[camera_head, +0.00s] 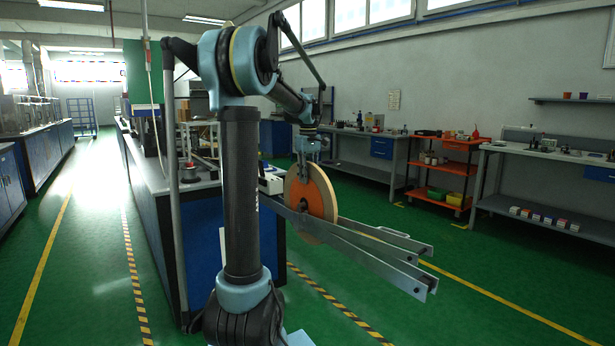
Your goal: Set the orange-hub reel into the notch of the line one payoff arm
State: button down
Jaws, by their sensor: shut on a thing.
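The orange-hub reel (314,190) is a large disc with a tan rim, standing upright near the middle of the view. My gripper (307,162) is at its upper part, small and partly hidden, and is shut on the reel. The grey metal payoff arm (385,262) has long bars that slope down to the right, with holes near their free ends. The reel's lower part is among these bars, and a bar crosses in front of it. I cannot tell whether the reel touches the bars or sits in a notch. The notch itself is not clear.
A blue bench (182,235) with a grey top stands behind my arm on the left. An orange shelf cart (445,170) and grey workbenches (540,210) line the right wall.

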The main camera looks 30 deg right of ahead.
aim_at(308, 185)
jog(key=shift+f, duration=2)
dwell(0.4)
jog(key=c, duration=1.2)
grip_release()
jog(key=shift+c, duration=0.2)
jog(key=shift+r, duration=0.1)
notch_tip(308, 185, up, 12)
jog(key=shift+f, duration=0.1)
